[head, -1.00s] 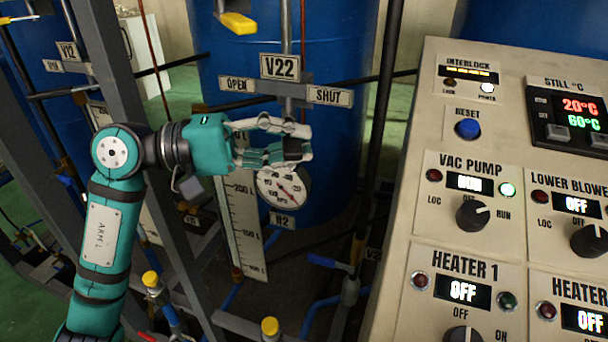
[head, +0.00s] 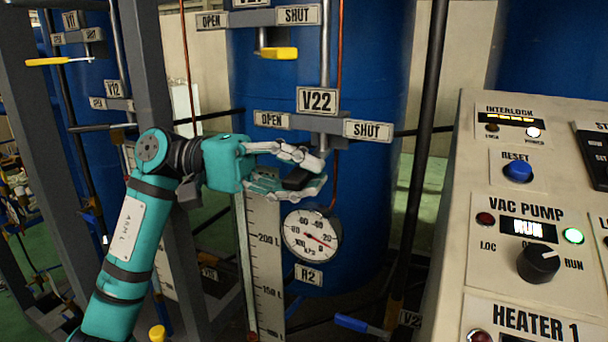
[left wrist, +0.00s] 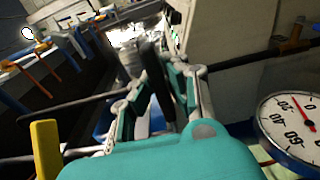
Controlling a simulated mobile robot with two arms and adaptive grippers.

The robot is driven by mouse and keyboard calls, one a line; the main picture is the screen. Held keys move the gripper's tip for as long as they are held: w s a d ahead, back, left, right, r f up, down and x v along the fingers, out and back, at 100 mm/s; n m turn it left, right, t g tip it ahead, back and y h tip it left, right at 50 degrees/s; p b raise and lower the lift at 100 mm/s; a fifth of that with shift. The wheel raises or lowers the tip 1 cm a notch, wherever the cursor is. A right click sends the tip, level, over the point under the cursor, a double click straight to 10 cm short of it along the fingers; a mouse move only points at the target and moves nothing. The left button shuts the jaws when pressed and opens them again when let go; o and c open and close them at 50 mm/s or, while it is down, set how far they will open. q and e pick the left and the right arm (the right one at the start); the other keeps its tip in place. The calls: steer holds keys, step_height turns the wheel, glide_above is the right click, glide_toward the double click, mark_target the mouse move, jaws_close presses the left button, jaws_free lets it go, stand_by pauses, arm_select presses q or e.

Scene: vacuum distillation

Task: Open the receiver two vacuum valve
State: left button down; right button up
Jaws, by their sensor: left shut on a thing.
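The V22 valve plate (head: 318,101) sits on a bracket in front of a blue tank, with an OPEN label (head: 271,120) on the left and a SHUT label (head: 368,130) on the right. My left gripper (head: 308,178) is just below this bracket, closed around a dark handle-like piece, which also shows between the fingers in the left wrist view (left wrist: 157,88). The fingers hide most of it, so its exact angle is unclear. The round R2 gauge (head: 312,236) hangs just below the gripper. My right gripper is out of view.
A yellow-handled valve (head: 279,53) is above V22. A level scale (head: 265,265) stands below the gripper. A blue-handled valve (head: 352,323) is low down. The control panel (head: 460,225) fills the right, with VAC PUMP reading RUN. Grey frame posts stand at left.

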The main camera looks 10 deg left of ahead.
arm_select(q)
steer(key=c, duration=1.3)
jaws_free()
steer(key=shift+c, duration=0.2)
